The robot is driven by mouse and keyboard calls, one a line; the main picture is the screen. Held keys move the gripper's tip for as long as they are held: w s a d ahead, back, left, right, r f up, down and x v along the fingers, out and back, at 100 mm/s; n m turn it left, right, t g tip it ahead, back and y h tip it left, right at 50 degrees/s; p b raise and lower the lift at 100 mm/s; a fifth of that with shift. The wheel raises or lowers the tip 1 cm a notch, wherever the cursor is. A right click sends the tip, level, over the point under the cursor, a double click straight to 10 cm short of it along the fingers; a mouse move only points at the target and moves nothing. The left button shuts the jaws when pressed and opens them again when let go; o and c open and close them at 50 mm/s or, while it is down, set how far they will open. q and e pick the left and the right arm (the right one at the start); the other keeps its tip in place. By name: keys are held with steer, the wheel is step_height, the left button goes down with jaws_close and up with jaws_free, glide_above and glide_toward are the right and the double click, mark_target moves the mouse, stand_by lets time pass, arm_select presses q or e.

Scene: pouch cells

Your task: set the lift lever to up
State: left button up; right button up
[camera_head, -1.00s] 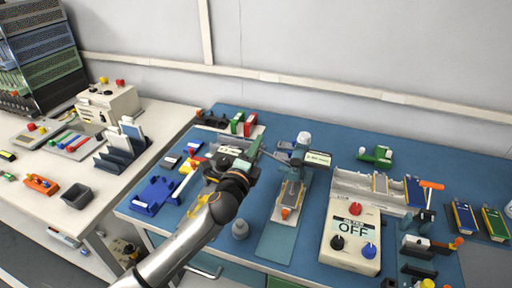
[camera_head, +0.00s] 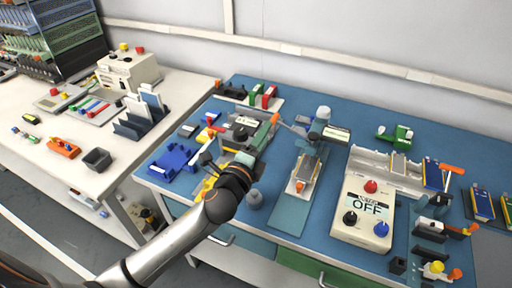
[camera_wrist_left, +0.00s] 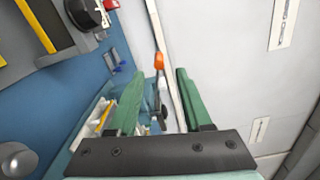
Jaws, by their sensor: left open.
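A lever with an orange tip (camera_head: 276,118) stands near the back middle of the blue bench, beside a device with a white label (camera_head: 336,134). I take it for the lift lever, but no marking on it is legible. My left gripper (camera_head: 266,136) is just in front and left of the tip. In the left wrist view the orange tip (camera_wrist_left: 159,61) shows beyond and between the open green fingers (camera_wrist_left: 155,95). No contact is visible. The lever's base is partly hidden. My right gripper is not in view.
A grey labelled device (camera_head: 241,127) stands just left of my gripper. A control box reading OFF (camera_head: 364,215) is at the right. The wall is close behind the bench.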

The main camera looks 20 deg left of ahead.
arm_select(q)
steer(key=s, duration=0.4)
steer(key=shift+s+a, duration=0.1)
steer(key=shift+s, duration=0.25)
steer(key=s+a+f+n+g+y, duration=0.3)
steer(key=s+a+f+n+g, duration=0.2)
steer(key=s+f+n+g, duration=0.5)
steer(key=s+d+f+n+g+h, duration=0.15)
steer(key=s+f+n, duration=0.25)
steer(key=s, duration=0.4)
steer(key=s+d+f+n+g+h, duration=0.1)
steer(key=s+f+n+g, duration=0.3)
steer(key=s, duration=0.3)
steer(key=w+d+f+t+h+p, duration=0.2)
steer(key=w+d+f+t+p, duration=0.1)
steer(key=f+t, duration=0.3)
steer(key=shift+w+d+f+t, duration=0.35)
steer(key=shift+w+d+f, duration=0.2)
steer(key=shift+d, duration=0.2)
